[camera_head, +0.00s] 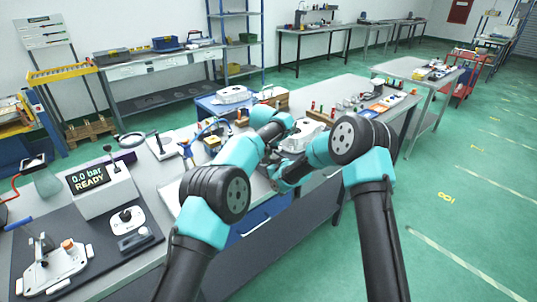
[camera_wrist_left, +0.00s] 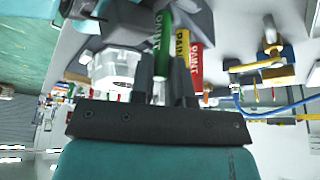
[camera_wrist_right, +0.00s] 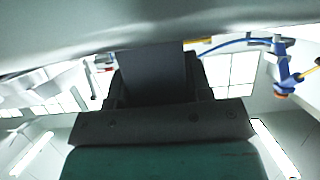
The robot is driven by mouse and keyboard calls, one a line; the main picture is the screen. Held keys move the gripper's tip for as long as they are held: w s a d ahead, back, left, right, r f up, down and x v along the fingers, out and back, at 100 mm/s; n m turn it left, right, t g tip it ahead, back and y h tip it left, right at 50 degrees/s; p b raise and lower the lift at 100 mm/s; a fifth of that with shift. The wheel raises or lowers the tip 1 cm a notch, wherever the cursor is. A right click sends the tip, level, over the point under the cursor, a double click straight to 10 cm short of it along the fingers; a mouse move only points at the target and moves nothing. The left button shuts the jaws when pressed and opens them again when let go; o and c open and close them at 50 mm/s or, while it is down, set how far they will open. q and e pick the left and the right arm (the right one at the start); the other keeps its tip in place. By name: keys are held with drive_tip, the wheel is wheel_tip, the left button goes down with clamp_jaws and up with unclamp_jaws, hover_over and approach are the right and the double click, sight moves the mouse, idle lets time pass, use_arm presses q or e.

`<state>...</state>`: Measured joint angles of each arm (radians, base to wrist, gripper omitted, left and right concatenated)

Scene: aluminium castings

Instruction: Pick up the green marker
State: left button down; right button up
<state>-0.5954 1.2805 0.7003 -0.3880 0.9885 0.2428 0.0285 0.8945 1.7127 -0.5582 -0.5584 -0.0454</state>
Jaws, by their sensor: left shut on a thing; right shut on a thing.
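The green marker (camera_wrist_left: 163,42) stands between the fingers of my left gripper (camera_wrist_left: 161,85) in the left wrist view, and the gripper is shut on it. A yellow marker (camera_wrist_left: 183,48) and a red marker (camera_wrist_left: 197,62) are right beside it, with lettering on their barrels. They meet a dark grey block at the top of that view. My right gripper (camera_wrist_right: 154,88) is shut on a dark grey block (camera_wrist_right: 152,70) in the right wrist view. In the head view the arms meet over the bench and hide the markers.
A white casting (camera_head: 305,132) lies just beyond the arms. A grey tester reading "0.0 bar READY" (camera_head: 100,188) and a fixture (camera_head: 50,268) stand at the left. A blue clamp-like tool (camera_wrist_right: 284,68) shows in the right wrist view. Green floor (camera_head: 450,210) is clear at right.

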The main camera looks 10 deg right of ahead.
use_arm(q)
drive_tip(key=shift+r, duration=3.55)
drive_tip(key=shift+a, duration=0.15)
drive_tip(key=shift+s+a, duration=0.15)
drive_tip(key=shift+a, duration=0.15)
drive_tip(key=s+a, duration=0.4)
drive_tip(key=a, duration=0.3)
drive_tip(key=s+a, duration=0.3)
drive_tip(key=a, duration=0.5)
drive_tip(key=shift+s, duration=0.35)
drive_tip(key=shift+a+f, duration=0.1)
use_arm(e)
drive_tip(key=o, duration=1)
drive_tip(key=v, duration=1.2)
drive_tip(key=shift+f, duration=0.1)
